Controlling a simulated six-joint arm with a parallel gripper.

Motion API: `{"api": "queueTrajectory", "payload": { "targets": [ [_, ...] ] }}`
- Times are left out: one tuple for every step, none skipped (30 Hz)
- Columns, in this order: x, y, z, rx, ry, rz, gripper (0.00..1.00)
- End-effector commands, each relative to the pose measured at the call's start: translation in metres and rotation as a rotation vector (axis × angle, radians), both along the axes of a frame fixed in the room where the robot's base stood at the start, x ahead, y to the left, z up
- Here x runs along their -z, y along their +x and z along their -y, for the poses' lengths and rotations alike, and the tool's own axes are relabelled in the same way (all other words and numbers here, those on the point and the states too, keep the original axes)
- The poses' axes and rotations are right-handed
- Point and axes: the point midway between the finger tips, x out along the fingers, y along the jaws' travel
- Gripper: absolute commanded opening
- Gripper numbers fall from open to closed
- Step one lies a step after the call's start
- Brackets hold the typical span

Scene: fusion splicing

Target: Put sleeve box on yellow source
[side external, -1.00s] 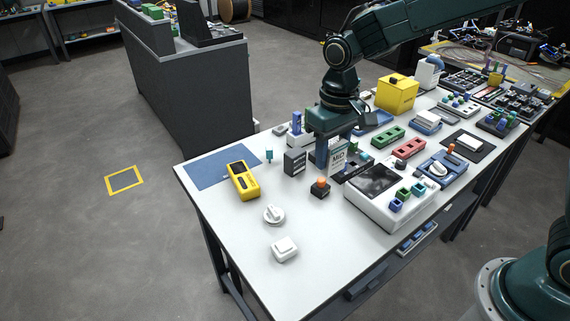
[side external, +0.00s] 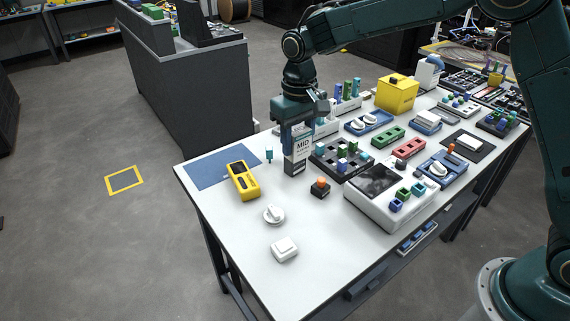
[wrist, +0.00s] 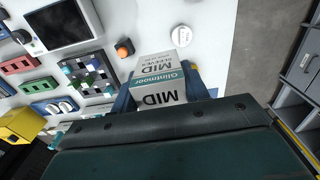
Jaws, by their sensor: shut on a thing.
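The sleeve box (side external: 298,150), white and grey with "MID" lettering, is upright in my gripper (side external: 297,137) at the left-middle of the bench. My gripper is shut on it, one blue finger on each side. In the wrist view the box (wrist: 158,70) shows its lettered faces between the fingers (wrist: 161,92). The yellow source (side external: 243,181), a yellow handheld unit with dark panels, lies on the bench left of and nearer than the box. The box is apart from it. I cannot tell how high the box is above the bench.
A black block with an orange knob (side external: 320,187) stands right of the box. A small teal-topped pin (side external: 269,154) stands between the box and the blue mat (side external: 222,164). A white round part (side external: 274,214) and a white block (side external: 285,249) lie at the front.

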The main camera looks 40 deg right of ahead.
Motion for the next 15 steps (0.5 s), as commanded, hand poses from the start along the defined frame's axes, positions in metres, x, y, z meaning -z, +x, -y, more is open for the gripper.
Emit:
{"api": "queueTrajectory", "payload": {
  "targets": [
    [0.002,0.010,-0.003,0.001,0.000,0.000,0.22],
    [0.003,0.015,-0.005,0.001,0.000,0.000,0.22],
    [0.004,0.022,-0.007,0.002,0.000,0.000,0.22],
    [0.006,0.026,-0.009,0.003,0.000,-0.001,0.22],
    [0.007,0.031,-0.010,0.003,0.000,0.000,0.22],
    [0.009,0.037,-0.012,0.004,0.000,-0.001,0.22],
    [0.009,0.042,-0.014,0.005,0.000,0.000,0.22],
    [0.011,0.047,-0.016,0.005,0.000,0.000,0.22],
    [0.012,0.053,-0.018,0.006,0.000,0.000,0.22],
    [0.014,0.057,-0.019,0.006,0.000,-0.001,0.22],
    [0.015,0.061,-0.021,0.007,0.000,0.000,0.22],
    [0.017,0.067,-0.023,0.008,0.000,0.000,0.22],
    [0.019,0.071,-0.024,0.008,0.000,0.000,0.22],
    [0.021,0.075,-0.026,0.009,0.000,0.000,0.22],
    [0.023,0.080,-0.027,0.010,0.000,0.000,0.22]
  ]
}}
